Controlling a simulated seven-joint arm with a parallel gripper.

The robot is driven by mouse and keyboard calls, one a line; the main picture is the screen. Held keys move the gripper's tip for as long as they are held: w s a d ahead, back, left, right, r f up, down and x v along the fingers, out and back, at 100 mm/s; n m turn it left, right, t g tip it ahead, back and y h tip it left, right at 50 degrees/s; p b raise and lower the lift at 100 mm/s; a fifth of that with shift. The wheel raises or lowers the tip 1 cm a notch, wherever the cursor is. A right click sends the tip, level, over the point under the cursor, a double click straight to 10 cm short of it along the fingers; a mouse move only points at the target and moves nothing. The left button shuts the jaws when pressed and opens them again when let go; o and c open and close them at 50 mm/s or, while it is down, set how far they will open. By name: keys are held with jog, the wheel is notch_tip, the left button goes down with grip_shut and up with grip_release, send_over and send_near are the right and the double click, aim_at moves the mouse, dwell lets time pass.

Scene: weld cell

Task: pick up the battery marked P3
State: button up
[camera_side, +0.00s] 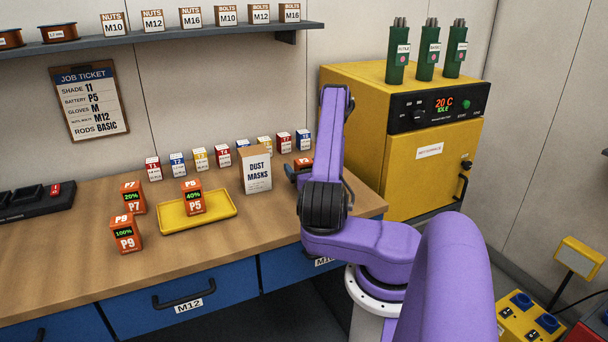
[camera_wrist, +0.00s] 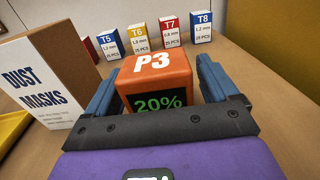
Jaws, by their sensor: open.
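The battery marked P3 (camera_wrist: 154,70) is an orange block with a green 20% display, upright on the bench in the wrist view. My gripper (camera_wrist: 155,85) is open, with one blue finger on each side of P3; I cannot tell whether either touches it. The gripper's dark crossbar hides the lower front of P3. In the side view, only a small orange part of P3 (camera_side: 303,163) shows behind my arm, and the gripper (camera_side: 292,172) is mostly hidden there.
A dust masks box (camera_side: 257,171) stands just left of my gripper. Several small tip boxes (camera_wrist: 171,33) stand behind P3. Batteries P7 (camera_side: 132,197) and P9 (camera_side: 125,234) stand on the bench; P5 (camera_side: 193,197) sits on a yellow tray (camera_side: 222,216). A yellow oven (camera_side: 360,85) is at right.

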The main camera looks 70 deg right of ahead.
jog(key=shift+w+d, duration=0.15)
jog(key=c, duration=1.3)
jog(key=shift+r, duration=0.1)
